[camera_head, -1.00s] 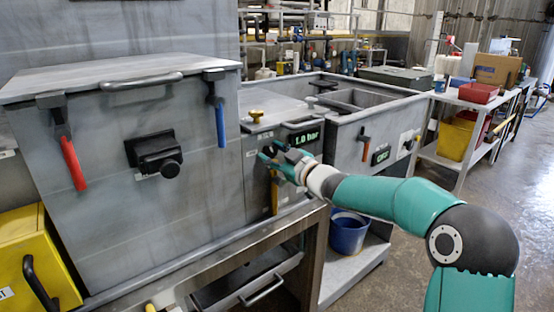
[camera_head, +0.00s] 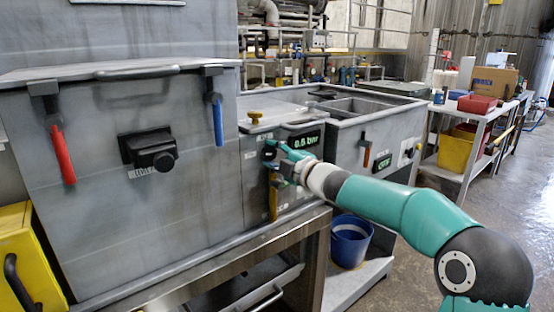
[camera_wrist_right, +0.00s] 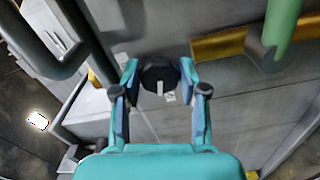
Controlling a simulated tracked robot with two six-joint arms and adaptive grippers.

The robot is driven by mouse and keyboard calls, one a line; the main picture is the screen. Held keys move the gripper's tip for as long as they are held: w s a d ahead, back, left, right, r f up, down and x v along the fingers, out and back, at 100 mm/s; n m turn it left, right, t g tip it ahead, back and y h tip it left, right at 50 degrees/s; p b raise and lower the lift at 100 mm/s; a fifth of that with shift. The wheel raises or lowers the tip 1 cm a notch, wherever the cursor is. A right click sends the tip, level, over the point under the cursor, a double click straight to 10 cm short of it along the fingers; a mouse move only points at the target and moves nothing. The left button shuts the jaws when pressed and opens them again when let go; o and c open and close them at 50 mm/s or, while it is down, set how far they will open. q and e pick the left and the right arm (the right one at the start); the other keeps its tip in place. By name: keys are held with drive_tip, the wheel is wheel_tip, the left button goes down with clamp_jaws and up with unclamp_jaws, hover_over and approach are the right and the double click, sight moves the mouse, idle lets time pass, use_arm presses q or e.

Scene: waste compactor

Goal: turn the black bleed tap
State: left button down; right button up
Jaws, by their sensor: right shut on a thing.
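The black bleed tap (camera_wrist_right: 158,77) is a round dark knob with a white mark on a grey panel, seen in the right wrist view. My right gripper (camera_wrist_right: 160,72) has one finger on each side of it and is shut on it. In the head view my right gripper (camera_head: 271,157) is against the narrow middle panel and mostly hides the tap. Above it a green-lit display (camera_head: 303,141) shows a bar reading that starts with 0; its last digit is blurred. My left gripper is not in view.
A yellow handle (camera_head: 273,198) hangs just below my right gripper. To the left are a black latch knob (camera_head: 150,150), a blue handle (camera_head: 218,121) and a red handle (camera_head: 62,155). A blue bucket (camera_head: 350,241) stands below.

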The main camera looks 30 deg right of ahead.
drive_tip(key=shift+f+n, duration=0.45)
drive_tip(key=shift+n, duration=0.15)
drive_tip(key=o, duration=1.1)
drive_tip(key=shift+r, duration=0.1)
drive_tip(key=shift+c, duration=0.2)
drive_tip(key=shift+o, duration=0.4)
drive_tip(key=shift+r, duration=0.1)
drive_tip(key=shift+s+r, duration=0.1)
drive_tip(key=s, duration=1.2)
drive_tip(key=shift+d, duration=0.4)
